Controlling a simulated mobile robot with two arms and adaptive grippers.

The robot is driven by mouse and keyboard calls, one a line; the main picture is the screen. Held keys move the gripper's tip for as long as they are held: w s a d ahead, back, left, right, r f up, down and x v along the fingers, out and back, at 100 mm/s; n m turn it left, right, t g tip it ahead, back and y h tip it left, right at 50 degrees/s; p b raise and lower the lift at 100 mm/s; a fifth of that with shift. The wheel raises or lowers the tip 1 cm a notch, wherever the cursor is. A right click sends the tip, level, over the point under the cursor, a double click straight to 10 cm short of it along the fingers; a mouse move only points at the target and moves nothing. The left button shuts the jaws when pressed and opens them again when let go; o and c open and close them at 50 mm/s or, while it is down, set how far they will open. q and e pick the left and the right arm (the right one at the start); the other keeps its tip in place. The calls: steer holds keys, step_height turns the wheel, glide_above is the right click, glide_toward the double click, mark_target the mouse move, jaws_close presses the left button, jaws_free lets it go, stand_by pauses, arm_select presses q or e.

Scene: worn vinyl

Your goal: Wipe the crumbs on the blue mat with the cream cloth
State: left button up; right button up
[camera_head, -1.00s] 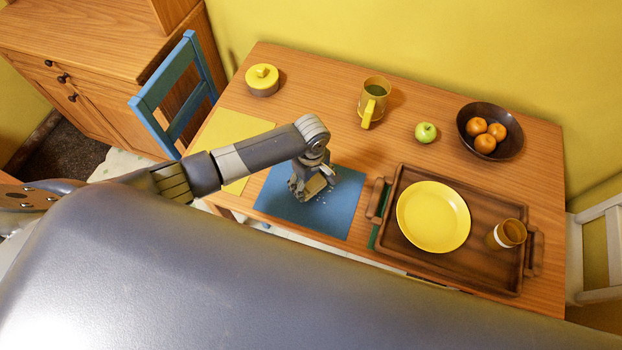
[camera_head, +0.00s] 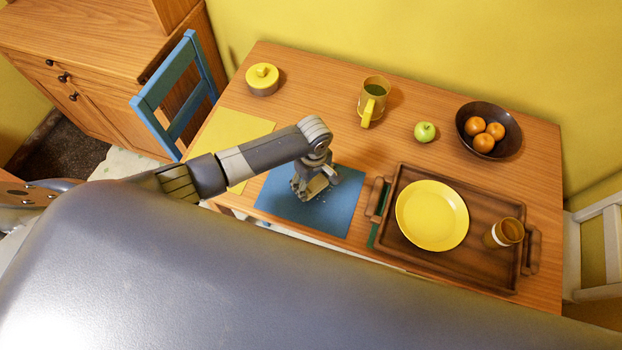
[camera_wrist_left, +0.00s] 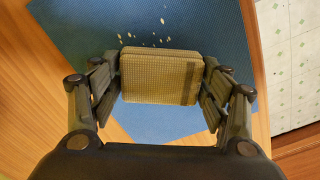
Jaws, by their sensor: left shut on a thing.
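The blue mat (camera_head: 340,205) lies on the table near its front edge. My left gripper (camera_head: 312,190) is over the mat, pointing down. It is shut on the cream cloth (camera_wrist_left: 160,75), a folded pad with a darker stripe, held between both fingers in the left wrist view. In the head view only a small part of the cloth (camera_head: 317,185) shows under the gripper. Several pale crumbs (camera_wrist_left: 145,38) lie on the mat just beyond the cloth's edge in the left wrist view. I cannot tell whether the cloth touches the mat. My right gripper is not in view.
A wooden tray (camera_head: 395,245) with a yellow plate (camera_head: 432,215) and a cup (camera_head: 505,233) stands right of the mat. A yellow mat (camera_head: 235,128) lies to the left. A mug (camera_head: 373,98), green apple (camera_head: 425,132), fruit bowl (camera_head: 510,150) and lidded pot (camera_head: 262,80) stand farther back.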

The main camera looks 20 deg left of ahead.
mark_target(322, 185)
arm_select(q)
steer(key=d, duration=0.3)
steer(key=shift+d, duration=0.4)
steer(key=shift+s+d, duration=0.1)
steer(key=shift+d, duration=1.6)
steer(key=shift+f+b, duration=0.4)
steer(key=shift+f, duration=0.5)
steer(key=shift+a, duration=0.1)
steer(key=shift+a+r+p, duration=0.1)
steer(key=shift+a+p, duration=0.6)
steer(key=shift+a, duration=0.3)
steer(key=shift+a+p, duration=0.45)
steer(key=shift+a, duration=1.1)
